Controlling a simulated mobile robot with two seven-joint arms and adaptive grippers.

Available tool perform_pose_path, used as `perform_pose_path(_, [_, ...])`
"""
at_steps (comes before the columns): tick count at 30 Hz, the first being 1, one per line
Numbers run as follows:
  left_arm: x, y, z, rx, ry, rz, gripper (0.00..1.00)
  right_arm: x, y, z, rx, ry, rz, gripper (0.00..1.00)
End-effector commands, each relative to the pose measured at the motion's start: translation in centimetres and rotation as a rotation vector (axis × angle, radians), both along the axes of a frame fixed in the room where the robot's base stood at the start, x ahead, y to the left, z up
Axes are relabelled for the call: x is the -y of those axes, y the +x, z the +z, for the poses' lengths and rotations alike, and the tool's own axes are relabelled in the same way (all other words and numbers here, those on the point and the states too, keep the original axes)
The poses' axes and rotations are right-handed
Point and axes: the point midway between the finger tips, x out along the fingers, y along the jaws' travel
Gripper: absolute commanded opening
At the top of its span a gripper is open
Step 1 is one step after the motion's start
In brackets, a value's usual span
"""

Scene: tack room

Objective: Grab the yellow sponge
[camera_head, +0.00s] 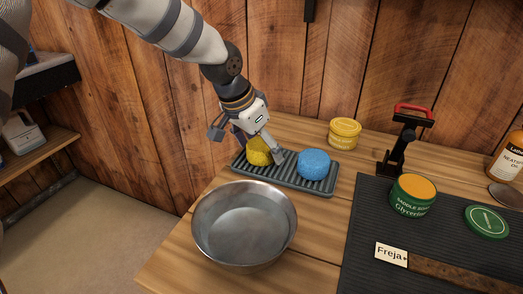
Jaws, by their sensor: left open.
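The yellow sponge (258,152) sits at the left end of a dark ribbed tray (285,182) on the wooden bench. My left gripper (257,154) comes down from above, with its fingers apart around the sponge, one on the left and one on the right. The fingers hide part of the sponge, and I cannot tell whether they touch it. My right gripper is not in view.
A blue sponge (314,164) lies on the same tray, to the right. A metal bowl (245,222) stands in front. A yellow tin (344,133) is behind. A green soap tin (412,194) and a red-handled stand (402,140) are at right. The wooden wall is close behind.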

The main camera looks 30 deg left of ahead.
Motion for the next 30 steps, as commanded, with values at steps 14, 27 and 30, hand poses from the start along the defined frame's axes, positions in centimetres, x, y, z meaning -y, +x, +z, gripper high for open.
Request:
perform_pose_path(14, [0.0,0.1,-0.1,0.001,0.000,0.000,0.40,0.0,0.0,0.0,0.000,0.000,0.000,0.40])
perform_pose_path(27, [0.0,0.2,1.8,0.006,-0.001,0.002,0.40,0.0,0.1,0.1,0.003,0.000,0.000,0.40])
perform_pose_path(30, [0.6,-0.3,4.1,0.007,0.001,-0.002,0.40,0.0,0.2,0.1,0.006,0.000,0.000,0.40])
